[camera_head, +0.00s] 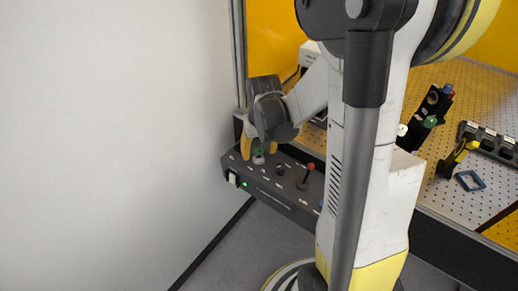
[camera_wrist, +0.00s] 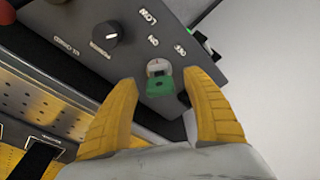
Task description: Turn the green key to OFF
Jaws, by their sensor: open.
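The green key (camera_wrist: 160,84) sits in a round pale lock on a dark control panel (camera_wrist: 120,62) in the wrist view. Labels reading ON and OFF are printed on the panel above the lock. My gripper (camera_wrist: 165,88) is open, with one yellow finger on each side of the key and gaps between the fingers and the key. In the head view the green key (camera_head: 259,152) shows small below my gripper (camera_head: 259,148), at the left part of the panel (camera_head: 262,180). The exact angle of the key is hard to read.
A black knob (camera_wrist: 104,34) stands near the key on the panel. A red-topped lever (camera_head: 311,166) and a lit green switch (camera_head: 245,184) are also on the panel. A white wall (camera_head: 110,130) is close on the left. A perforated table (camera_head: 470,95) with tools lies to the right.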

